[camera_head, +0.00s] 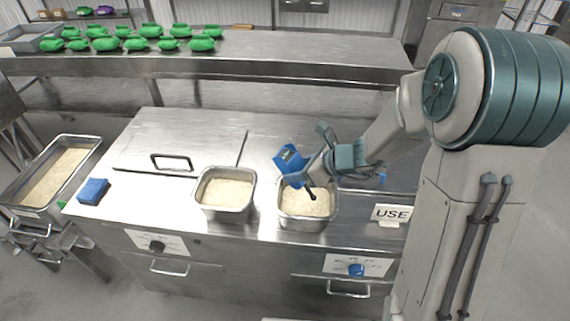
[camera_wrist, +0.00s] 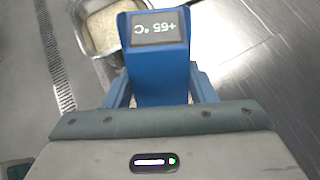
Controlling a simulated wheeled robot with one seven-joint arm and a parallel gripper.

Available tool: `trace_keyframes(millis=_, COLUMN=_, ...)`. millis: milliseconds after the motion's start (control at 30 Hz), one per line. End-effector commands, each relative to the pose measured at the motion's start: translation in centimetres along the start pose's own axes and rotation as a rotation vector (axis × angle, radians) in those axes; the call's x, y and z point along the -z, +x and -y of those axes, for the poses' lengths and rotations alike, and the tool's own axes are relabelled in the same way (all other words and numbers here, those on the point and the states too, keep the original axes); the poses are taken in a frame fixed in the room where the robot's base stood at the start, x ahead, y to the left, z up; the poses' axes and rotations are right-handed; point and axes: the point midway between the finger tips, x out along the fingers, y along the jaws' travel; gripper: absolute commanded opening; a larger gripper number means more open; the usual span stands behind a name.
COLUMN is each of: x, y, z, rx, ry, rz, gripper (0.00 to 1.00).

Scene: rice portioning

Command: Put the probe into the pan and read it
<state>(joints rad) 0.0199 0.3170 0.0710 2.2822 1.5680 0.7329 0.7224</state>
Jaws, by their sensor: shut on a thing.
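A blue probe (camera_head: 289,158) is in the jaws of my gripper (camera_head: 318,166), which is shut on it. Its dark lower end is over the rice of the right metal pan (camera_head: 306,223); I cannot tell how far in it goes. In the wrist view the probe (camera_wrist: 158,75) fills the middle, its lower part hidden. Its lit display (camera_wrist: 157,28) shows upside down and seems to read +65 °C. A left metal pan (camera_head: 224,213) of rice stands beside the right one.
A blue block (camera_head: 93,191) lies at the counter's left end. A long rice tray (camera_head: 83,148) stands further left. Several green bags (camera_head: 138,44) lie on the back table (camera_head: 280,48). The steel lid (camera_head: 205,135) behind the pans is clear.

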Motion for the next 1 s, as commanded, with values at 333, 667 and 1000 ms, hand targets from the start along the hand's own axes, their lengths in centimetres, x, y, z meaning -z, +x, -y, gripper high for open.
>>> trace_keyframes(millis=333, x=-3.2, y=-2.5, z=0.0, rx=0.001, ry=-0.001, rz=0.001, gripper=0.28)
trace_keyframes(millis=667, x=-4.8, y=-3.8, z=0.0, rx=0.001, ry=-0.001, rz=0.001, gripper=0.28)
trace_keyframes(millis=1000, x=-4.6, y=-3.8, z=0.2, rx=0.009, ry=0.006, rz=0.002, gripper=0.28)
